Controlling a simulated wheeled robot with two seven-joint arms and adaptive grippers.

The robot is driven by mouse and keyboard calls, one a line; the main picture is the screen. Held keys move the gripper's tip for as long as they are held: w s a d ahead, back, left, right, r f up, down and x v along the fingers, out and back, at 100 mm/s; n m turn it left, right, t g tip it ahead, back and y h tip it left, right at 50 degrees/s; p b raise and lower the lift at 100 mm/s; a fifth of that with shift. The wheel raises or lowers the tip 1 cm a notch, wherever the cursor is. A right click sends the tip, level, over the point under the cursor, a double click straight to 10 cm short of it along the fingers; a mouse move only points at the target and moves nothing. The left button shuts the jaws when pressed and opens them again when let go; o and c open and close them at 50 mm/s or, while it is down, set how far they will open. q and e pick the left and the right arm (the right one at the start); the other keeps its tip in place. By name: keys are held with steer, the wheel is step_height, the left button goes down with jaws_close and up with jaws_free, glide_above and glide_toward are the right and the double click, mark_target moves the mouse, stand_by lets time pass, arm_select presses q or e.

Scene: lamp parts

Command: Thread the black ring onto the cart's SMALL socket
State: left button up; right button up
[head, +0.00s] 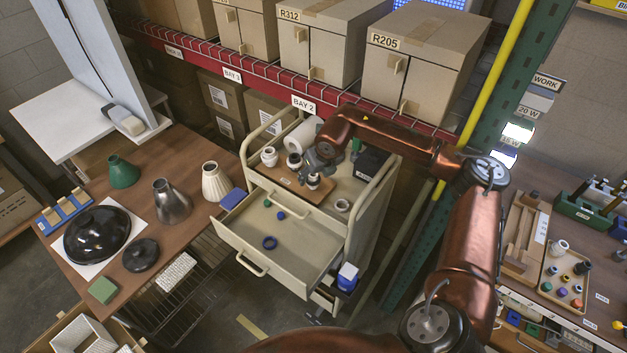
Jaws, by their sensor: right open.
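The cart (360,225) stands in the middle of the view with its upper drawer pulled open. A brown board (283,183) on its top carries white sockets: one at the left (269,158), one in the middle (294,162) and one at the front right (314,183). My right gripper (314,172) is open, pointing down right over the front-right socket and partly covering it. Dark parts show at the middle and front-right sockets. I cannot tell which dark part is the black ring, or whether it is around a socket. My left gripper is out of view.
A blue ring (270,242) lies in the open drawer (285,235). A white roll (303,134), a dark box (374,164) and a white ring-like part (342,205) are on the cart top. Shelf boxes (412,65) stand behind. A table with lamp shades (172,203) is left.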

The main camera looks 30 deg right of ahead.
steer(key=shift+d+n, duration=0.1)
steer(key=shift+n, duration=0.4)
steer(key=shift+r+n+y+p, duration=0.25)
steer(key=shift+n+y+p, duration=0.05)
steer(key=shift+p, duration=0.1)
step_height(320, 180, up, 7)
steer(key=p, duration=0.5)
